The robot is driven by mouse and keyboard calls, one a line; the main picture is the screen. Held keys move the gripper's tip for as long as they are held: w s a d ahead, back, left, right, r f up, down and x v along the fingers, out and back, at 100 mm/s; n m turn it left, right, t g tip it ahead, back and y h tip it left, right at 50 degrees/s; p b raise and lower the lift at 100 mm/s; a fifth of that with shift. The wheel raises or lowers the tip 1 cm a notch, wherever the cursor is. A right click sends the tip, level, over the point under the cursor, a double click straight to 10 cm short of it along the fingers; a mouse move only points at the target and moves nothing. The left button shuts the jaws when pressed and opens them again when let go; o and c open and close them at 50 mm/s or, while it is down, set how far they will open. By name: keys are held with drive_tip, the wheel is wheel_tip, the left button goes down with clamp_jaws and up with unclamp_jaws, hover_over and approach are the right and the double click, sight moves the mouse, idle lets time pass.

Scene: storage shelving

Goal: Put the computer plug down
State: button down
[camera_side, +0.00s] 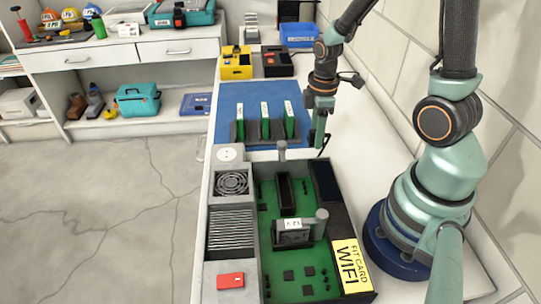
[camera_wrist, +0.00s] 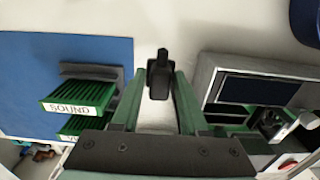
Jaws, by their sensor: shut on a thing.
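My gripper (camera_side: 319,128) points down over the white bench top, between the blue mat and the open computer case. In the wrist view its green fingers (camera_wrist: 158,95) are shut on a small black plug (camera_wrist: 160,76), which sits between the fingertips. In the side view the plug (camera_side: 324,145) is a small dark shape at the fingertips, close to the bench surface. I cannot tell whether it touches the bench. The open computer case (camera_side: 249,238) with a green board lies in front, and it also shows at the right of the wrist view (camera_wrist: 206,70).
Green cards stand in a dark rack (camera_side: 238,131) on the blue mat (camera_side: 229,96); one reads SOUND in the wrist view. A yellow WIFI label (camera_side: 350,262) lies on the case's right edge. A wall runs along the right. White bench top is bare right of the mat.

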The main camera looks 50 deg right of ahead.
drive_tip(key=shift+f, duration=2.1)
drive_tip(key=shift+f, duration=0.6)
drive_tip(key=shift+c, duration=2.1)
unclamp_jaws()
